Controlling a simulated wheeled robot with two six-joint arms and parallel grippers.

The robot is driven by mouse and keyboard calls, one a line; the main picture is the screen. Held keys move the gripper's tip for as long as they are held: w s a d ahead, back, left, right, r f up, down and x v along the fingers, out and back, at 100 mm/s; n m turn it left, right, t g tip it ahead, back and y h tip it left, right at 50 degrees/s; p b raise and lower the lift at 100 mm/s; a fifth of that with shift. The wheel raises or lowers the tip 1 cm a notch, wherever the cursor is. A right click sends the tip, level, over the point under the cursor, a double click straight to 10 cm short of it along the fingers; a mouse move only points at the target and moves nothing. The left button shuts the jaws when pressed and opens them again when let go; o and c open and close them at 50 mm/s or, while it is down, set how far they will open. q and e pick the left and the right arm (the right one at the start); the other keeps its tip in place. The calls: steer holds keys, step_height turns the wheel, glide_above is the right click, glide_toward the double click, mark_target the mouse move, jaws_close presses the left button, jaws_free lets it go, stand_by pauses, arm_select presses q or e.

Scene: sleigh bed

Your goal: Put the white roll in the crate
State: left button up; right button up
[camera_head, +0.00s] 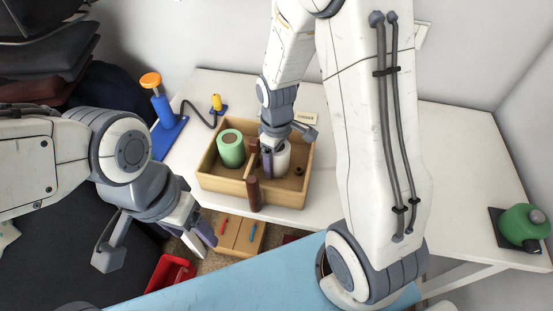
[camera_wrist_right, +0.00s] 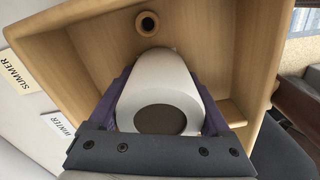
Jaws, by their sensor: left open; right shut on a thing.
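The white roll (camera_head: 283,158) is between the fingers of my right gripper (camera_head: 271,163), which is shut on it. In the right wrist view the white roll (camera_wrist_right: 163,80) shows its dark round end towards the camera, with a purple finger of the gripper (camera_wrist_right: 165,105) on each side. The wooden crate (camera_head: 285,194) stands on the white table. The roll is inside the crate's right compartment; I cannot tell whether it touches the floor. My left gripper (camera_head: 200,236) is open and empty, in front of the table, away from the crate.
A green roll (camera_head: 231,150) stands in the crate's left compartment. A blue stand with an orange top (camera_head: 162,112) is at left. A green object (camera_head: 523,226) sits at far right.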

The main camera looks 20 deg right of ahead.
steer(key=shift+f, duration=0.15)
steer(key=o, duration=1.2)
